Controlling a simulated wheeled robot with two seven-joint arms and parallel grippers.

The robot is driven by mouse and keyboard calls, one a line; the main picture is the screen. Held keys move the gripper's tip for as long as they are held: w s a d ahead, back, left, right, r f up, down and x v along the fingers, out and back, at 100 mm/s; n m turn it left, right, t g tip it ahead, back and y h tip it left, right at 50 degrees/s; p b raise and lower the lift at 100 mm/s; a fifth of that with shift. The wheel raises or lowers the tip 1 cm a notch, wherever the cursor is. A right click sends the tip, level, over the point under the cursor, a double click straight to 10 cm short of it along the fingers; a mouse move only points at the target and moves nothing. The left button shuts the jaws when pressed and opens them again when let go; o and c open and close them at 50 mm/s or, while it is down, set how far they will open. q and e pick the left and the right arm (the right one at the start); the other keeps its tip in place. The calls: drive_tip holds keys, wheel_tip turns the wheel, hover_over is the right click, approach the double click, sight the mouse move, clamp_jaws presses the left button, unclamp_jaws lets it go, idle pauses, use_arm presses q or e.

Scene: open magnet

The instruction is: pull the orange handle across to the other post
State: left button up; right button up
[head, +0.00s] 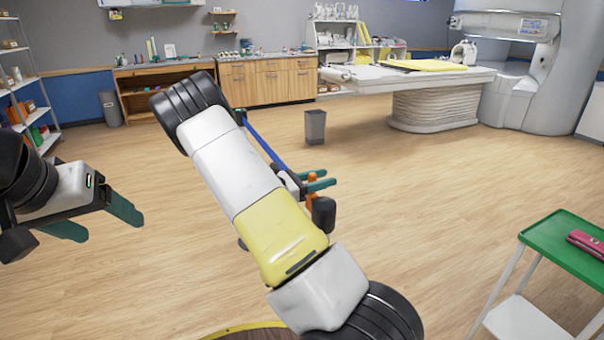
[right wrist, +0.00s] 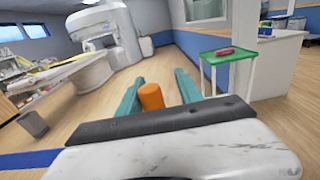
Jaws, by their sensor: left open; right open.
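The orange handle (head: 311,184) stands upright in the head view, partly hidden behind my right arm. In the right wrist view the orange handle (right wrist: 151,97) shows between the teal fingers of my right gripper (right wrist: 158,88). That gripper is open around it, and I cannot tell whether either finger touches it. In the head view my right gripper (head: 319,180) shows only in part. A blue bar (head: 263,145) slants from near the handle up-left to a dark end piece (head: 241,118). The posts are not clearly visible. My left gripper (head: 98,220) is open and empty at the left.
A green-topped cart (head: 552,242) with a red object (head: 588,243) stands at the right. A grey bin (head: 315,127) and a scanner bed (head: 400,76) stand farther back. Open floor lies between.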

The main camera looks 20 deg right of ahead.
sight(310, 181)
drive_tip(key=shift+w, duration=0.1)
drive_tip(key=a, duration=0.7)
drive_tip(key=shift+s+a, duration=0.3)
drive_tip(key=shift+a, duration=0.1)
drive_tip(key=shift+a, duration=0.1)
